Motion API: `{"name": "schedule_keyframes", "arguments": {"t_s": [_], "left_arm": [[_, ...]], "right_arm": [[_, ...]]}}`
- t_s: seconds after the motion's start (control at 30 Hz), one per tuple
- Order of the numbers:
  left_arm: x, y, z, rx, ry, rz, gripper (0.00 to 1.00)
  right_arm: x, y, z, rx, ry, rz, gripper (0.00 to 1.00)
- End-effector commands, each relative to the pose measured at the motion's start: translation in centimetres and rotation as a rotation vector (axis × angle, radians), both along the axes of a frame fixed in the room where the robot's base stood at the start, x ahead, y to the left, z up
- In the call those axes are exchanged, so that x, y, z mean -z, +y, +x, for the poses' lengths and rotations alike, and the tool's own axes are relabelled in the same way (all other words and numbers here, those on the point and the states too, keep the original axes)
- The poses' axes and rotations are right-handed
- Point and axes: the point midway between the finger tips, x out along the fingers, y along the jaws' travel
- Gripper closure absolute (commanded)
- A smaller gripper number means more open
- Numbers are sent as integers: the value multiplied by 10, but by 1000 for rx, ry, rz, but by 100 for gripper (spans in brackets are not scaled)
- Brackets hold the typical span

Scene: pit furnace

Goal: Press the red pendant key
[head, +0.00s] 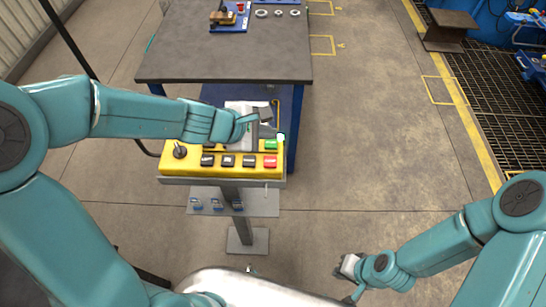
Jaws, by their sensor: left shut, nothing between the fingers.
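The yellow control pendant (190,170) stands on a grey post in front of me, with keys along its sloped face. The red key (270,161) is at the right end of its front row, and a green key (271,144) sits just behind it. My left gripper (266,115) is shut and empty, above the back right part of the panel, behind the green key and apart from the red one. My arm hides part of the panel's back left. My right gripper (346,277) is low at the bottom right, away from the pendant; its fingers are too small to judge.
A dark-topped table (225,45) stands behind the pendant, with a blue fixture (230,18) and several rings on it. A joystick (180,151) and several black keys are on the panel. A shelf (262,202) hangs below.

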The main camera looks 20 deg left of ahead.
Motion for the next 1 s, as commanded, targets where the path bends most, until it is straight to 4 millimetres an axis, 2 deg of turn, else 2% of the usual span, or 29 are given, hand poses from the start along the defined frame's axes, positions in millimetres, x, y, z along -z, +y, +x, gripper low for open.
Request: {"name": "schedule_keyframes", "arguments": {"t_s": [0.27,0.47,0.8,1.0], "left_arm": [[8,0,1,1,0,1,100],[30,-1,2,1,0,1,100],[80,-3,4,2,-1,0,100],[89,-3,4,1,-1,1,100]], "right_arm": [[8,0,0,0,0,0,100],[29,0,0,0,0,0,100],[77,0,0,0,0,0,100],[88,0,0,0,0,0,100]]}}
